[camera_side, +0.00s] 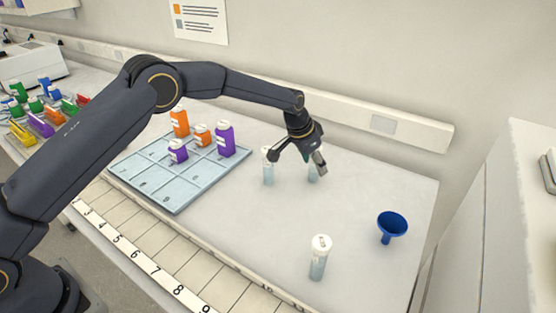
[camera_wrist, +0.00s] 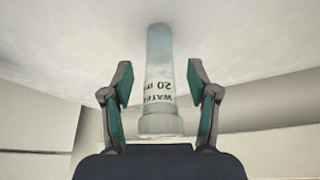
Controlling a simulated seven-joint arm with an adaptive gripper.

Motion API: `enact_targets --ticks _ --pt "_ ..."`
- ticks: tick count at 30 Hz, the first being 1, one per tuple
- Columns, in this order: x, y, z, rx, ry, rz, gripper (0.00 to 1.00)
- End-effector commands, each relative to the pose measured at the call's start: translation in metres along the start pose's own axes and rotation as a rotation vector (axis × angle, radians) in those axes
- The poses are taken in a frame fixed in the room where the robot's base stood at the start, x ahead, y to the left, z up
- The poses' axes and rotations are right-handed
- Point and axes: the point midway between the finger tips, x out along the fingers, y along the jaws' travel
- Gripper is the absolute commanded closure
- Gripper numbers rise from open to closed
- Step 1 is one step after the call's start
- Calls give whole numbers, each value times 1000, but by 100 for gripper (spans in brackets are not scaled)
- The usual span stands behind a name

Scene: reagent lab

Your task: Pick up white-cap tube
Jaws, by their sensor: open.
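My gripper (camera_side: 297,164) is open above the bench in the side view. In the wrist view my gripper (camera_wrist: 159,66) has its two fingers apart, one on each side of a clear tube with a white cap (camera_wrist: 160,90). The tube's label reads water and 20 ml, upside down in that view. There is a visible gap between the tube and each finger. In the side view one tube (camera_side: 268,175) stands by the left finger and another (camera_side: 312,176) stands partly hidden behind the right finger. A third white-capped tube (camera_side: 318,262) stands upright at the front.
A blue funnel (camera_side: 392,226) stands at the right. A pale blue gridded tray (camera_side: 165,190) holds orange bottles (camera_side: 180,122) and purple bottles (camera_side: 225,139) at the left. A wall (camera_side: 350,60) runs behind the bench. The bench between the front tube and the tray is clear.

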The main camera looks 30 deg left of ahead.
Motion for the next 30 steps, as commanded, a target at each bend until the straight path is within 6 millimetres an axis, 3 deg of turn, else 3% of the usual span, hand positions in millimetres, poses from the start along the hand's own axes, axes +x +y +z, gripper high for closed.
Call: enact_targets --ticks 2,14,23,30 --pt "0 0 0 0 0 0 44" --pt "0 0 0 0 0 0 85" --pt "-2 0 -1 0 1 0 85" --pt "-24 0 -11 0 4 -1 85"
